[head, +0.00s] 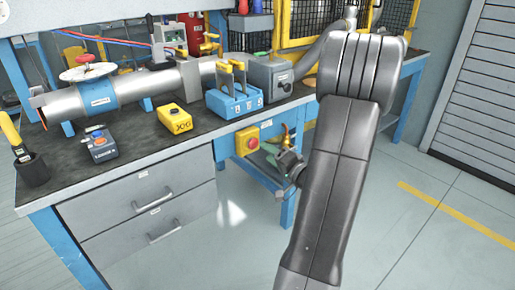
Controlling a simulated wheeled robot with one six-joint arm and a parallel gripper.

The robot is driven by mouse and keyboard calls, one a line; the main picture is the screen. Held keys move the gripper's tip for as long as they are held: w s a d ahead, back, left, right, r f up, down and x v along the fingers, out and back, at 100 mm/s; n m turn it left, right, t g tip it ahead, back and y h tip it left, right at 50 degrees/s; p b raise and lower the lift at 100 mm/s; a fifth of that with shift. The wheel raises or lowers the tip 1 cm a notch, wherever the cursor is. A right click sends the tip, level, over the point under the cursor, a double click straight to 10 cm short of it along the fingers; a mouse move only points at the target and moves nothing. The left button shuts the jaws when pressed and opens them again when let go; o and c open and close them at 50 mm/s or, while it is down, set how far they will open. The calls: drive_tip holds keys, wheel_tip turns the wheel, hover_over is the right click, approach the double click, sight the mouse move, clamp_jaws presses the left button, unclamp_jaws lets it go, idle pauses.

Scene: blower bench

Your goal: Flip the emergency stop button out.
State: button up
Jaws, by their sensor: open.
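The emergency stop is a yellow box (241,145) on a panel at the front of the bench, right of the drawers. Its red button (252,143) faces outward to the right. My gripper (269,153) is just right of the button, with its fingers toward the box. It is open, with a visible gap between it and the button, though the depth is hard to judge. My arm comes down from the upper right and hides part of the panel and bench.
On the bench top stand a yellow JOG box (175,118), a blue box with yellow-handled levers (235,101), a grey-blue control box (101,146) and a silver pipe (65,104). Two drawers (150,205) are below. The floor at right is clear.

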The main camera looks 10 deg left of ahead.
sight(255, 145)
drive_tip(key=x, duration=0.6)
drive_tip(key=shift+c, duration=0.2)
clamp_jaws()
